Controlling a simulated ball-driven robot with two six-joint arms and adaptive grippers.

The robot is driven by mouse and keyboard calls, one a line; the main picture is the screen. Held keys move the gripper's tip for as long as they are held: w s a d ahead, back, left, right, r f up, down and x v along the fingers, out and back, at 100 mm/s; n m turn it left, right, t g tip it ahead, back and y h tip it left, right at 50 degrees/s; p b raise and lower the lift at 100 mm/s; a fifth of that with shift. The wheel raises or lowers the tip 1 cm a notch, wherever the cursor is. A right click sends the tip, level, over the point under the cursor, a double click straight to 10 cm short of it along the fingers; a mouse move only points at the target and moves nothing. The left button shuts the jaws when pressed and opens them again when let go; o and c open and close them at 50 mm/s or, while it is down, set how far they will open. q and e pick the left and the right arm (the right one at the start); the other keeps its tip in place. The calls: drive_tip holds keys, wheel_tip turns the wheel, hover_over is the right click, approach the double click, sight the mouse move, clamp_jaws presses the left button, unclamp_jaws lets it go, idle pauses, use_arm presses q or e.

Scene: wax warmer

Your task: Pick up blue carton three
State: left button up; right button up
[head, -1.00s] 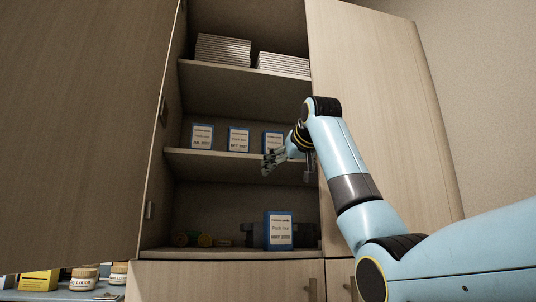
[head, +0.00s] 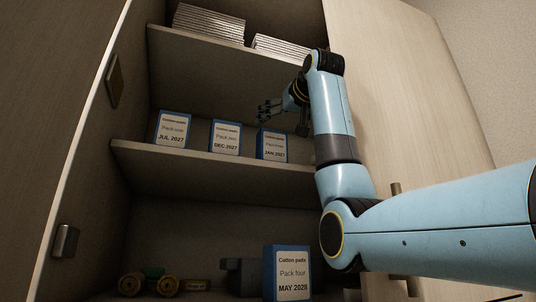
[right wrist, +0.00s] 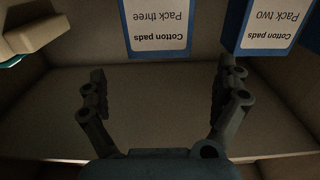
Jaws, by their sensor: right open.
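Blue carton three (head: 272,145), labelled Pack three, JAN 2027, stands upright on the middle shelf, rightmost of three blue cartons. In the right wrist view it shows upside down (right wrist: 158,28) at the top, roughly centred between the fingers. My right gripper (head: 268,110) is open and empty, above and in front of carton three in the head view and apart from it. Its fingers show in the right wrist view (right wrist: 162,92) with bare shelf between them. My left gripper is not in view.
Pack two (head: 226,138) stands close left of carton three, Pack one (head: 172,129) further left. Pack four (head: 287,273) stands on the lower shelf. White stacks (head: 208,24) lie on the upper shelf. The cabinet side wall (head: 110,120) bounds the left.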

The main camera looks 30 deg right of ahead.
sight(275, 131)
drive_tip(key=p+x, duration=0.4)
drive_tip(key=x, duration=0.3)
drive_tip(key=shift+w+d+p, duration=0.1)
drive_tip(key=shift+w+p, duration=0.1)
drive_tip(key=shift+p, duration=0.1)
drive_tip(key=shift+w+d+f, duration=0.15)
drive_tip(key=shift+w+f, duration=0.05)
drive_tip(key=shift+w, duration=0.15)
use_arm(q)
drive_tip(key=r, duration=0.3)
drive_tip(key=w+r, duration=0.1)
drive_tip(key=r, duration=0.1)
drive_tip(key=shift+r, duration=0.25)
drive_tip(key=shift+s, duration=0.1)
use_arm(e)
drive_tip(key=shift+s, duration=0.1)
drive_tip(key=shift+c, duration=1.4)
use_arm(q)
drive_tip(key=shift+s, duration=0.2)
use_arm(e)
drive_tip(key=c, duration=1.3)
